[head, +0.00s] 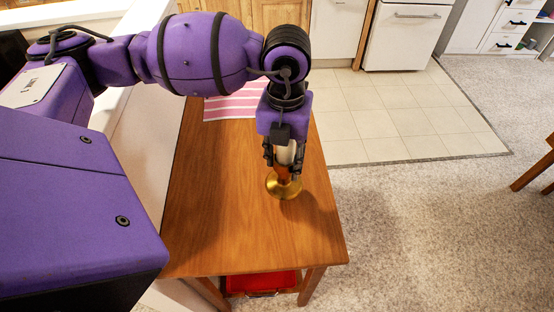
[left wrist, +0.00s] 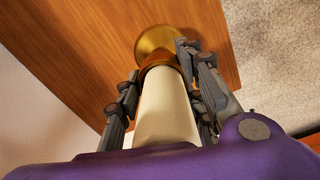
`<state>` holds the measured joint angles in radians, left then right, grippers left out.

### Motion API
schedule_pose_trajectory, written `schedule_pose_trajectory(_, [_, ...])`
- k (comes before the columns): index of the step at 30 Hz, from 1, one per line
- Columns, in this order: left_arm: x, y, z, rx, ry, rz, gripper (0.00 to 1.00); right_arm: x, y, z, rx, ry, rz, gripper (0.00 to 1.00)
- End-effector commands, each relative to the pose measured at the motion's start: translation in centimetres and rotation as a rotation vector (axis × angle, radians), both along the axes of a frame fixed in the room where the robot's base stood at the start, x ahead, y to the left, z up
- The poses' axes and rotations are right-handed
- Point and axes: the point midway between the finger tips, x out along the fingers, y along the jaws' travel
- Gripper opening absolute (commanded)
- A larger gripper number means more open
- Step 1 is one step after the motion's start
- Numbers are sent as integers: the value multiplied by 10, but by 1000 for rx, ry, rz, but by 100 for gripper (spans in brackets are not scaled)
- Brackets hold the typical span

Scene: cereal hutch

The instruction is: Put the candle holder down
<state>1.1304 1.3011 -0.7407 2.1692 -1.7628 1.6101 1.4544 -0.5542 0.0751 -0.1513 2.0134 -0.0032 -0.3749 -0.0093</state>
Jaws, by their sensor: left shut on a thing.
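The candle holder has a round brass base (head: 284,187) and carries a white candle (left wrist: 165,108). My left gripper (head: 283,165) points down over the wooden table (head: 215,220) and is shut on the candle holder, with fingers on both sides of it. The holder looks about upright, base down, over the table's right part. In the left wrist view the brass base (left wrist: 160,40) shows beyond the fingers against the wood. I cannot tell whether the base touches the tabletop. My right gripper is not in view.
A pink and white striped cloth (head: 238,104) lies at the table's far end. The front and left of the tabletop are clear. A red container (head: 262,283) sits beneath the table. The table's right edge is close to the holder, with carpet (head: 420,225) beyond.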

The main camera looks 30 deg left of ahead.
Motion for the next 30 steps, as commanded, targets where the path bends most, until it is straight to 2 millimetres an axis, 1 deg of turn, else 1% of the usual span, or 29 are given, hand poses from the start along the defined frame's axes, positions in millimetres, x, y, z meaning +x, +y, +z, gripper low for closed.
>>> schedule_pose_trajectory(8, [5, 13, -15, -1, -1, 1, 0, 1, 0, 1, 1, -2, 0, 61])
schedule_pose_trajectory(9, [5, 17, -20, 1, -1, 1, 0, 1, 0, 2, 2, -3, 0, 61])
schedule_pose_trajectory(12, [5, 14, -36, -3, 1, -1, 0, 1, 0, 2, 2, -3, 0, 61])
schedule_pose_trajectory(15, [5, 14, -47, -2, -1, 0, 0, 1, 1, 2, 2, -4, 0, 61])
schedule_pose_trajectory(23, [6, 14, -48, -2, -3, -1, 0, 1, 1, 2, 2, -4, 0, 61])
schedule_pose_trajectory(26, [5, 14, -52, -2, -1, -1, 0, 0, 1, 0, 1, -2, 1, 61])
schedule_pose_trajectory(27, [5, 14, -53, -1, 1, 0, 37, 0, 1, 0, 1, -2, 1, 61])
schedule_pose_trajectory(30, [5, 14, -52, -1, 0, -1, 50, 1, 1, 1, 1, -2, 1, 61])
